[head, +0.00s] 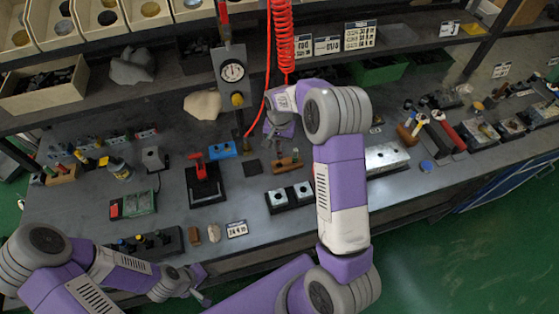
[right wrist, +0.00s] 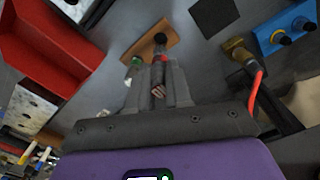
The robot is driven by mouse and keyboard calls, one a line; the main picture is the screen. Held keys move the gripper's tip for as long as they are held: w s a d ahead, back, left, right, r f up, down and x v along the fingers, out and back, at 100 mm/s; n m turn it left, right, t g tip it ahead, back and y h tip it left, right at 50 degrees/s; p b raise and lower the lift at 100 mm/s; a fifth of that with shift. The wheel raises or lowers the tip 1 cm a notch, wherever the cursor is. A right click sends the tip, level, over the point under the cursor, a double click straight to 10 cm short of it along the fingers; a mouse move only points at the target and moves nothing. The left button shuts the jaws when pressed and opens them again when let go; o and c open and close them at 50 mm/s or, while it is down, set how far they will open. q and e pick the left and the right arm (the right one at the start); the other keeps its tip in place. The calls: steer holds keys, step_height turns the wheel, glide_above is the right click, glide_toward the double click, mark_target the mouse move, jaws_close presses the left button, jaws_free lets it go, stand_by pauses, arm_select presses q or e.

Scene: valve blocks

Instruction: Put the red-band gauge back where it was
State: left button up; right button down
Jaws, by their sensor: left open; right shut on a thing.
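My right gripper (head: 281,148) reaches down at the middle of the bench, over a small wooden stand (head: 290,163). In the right wrist view, its fingers (right wrist: 158,92) are shut on a slim gauge with a red band (right wrist: 158,72). The gauge is at the near side of the wooden stand (right wrist: 150,46); whether its lower end sits in the stand is unclear. A green-topped gauge (right wrist: 135,66) stands beside it, just left of the fingers. A dark round spot shows at the stand's other end. My left gripper (head: 196,289) is open and empty near the front edge.
A blue block (head: 222,150), a dark square pad (head: 253,167), a red-handled clamp (head: 200,170) and metal valve blocks (head: 290,196) lie around. A red hose with a brass fitting (right wrist: 238,52) hangs close by. A red tray (right wrist: 45,50) is near the stand.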

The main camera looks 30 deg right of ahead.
mark_target(279, 155)
steer(key=shift+f, duration=3.2)
steer(key=shift+b, duration=0.3)
steer(key=c, duration=1.5)
jaws_free()
steer(key=shift+f, duration=0.15)
steer(key=o, duration=0.4)
steer(key=shift+o, duration=0.2)
steer(key=shift+r, duration=0.2)
step_height(279, 155, up, 12)
steer(key=shift+r+p, duration=0.1)
steer(key=shift+p, duration=0.55)
